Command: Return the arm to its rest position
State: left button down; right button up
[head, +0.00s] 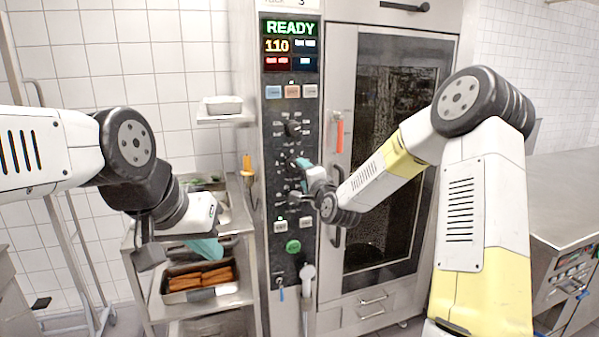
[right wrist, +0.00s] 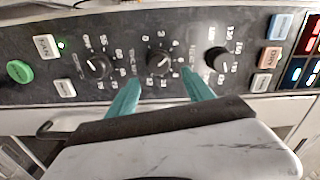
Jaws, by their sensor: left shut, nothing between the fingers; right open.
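My right gripper (head: 301,165) reaches to the oven's control panel (head: 274,172) from the right. In the right wrist view its two teal fingers (right wrist: 162,94) are spread and empty. The middle black knob (right wrist: 158,62) shows just beyond the gap between them; I cannot tell whether they touch it. Another knob (right wrist: 98,66) is to its left and a third (right wrist: 217,59) to its right. My left gripper (head: 206,249) is shut and empty, pointing down above a metal tray (head: 222,291) on the left. The oven display (head: 291,45) reads READY and 110.
The tray holds several orange-brown pieces and stands on a steel cart (head: 155,307). A glass oven door (head: 397,140) with a handle is behind my right arm. A steel counter (head: 570,195) is at the right. A small shelf with a white container (head: 223,105) hangs left of the panel.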

jog(key=shift+s, duration=0.25)
jog(key=s+d+r+n+g+h, duration=0.1)
jog(key=s+d+n+g, duration=0.2)
jog(key=s, duration=1)
jog(key=s+d+n+g+h, duration=0.1)
jog(key=s+d+n+g, duration=0.3)
jog(key=s, duration=1)
jog(key=s+d+r+n+g+h, duration=0.1)
jog(key=s+d+n+g, duration=0.3)
jog(key=s, duration=0.9)
jog(key=shift+s+d+r+n, duration=0.2)
jog(key=shift+d+r+n, duration=0.1)
jog(key=shift+n, duration=0.7)
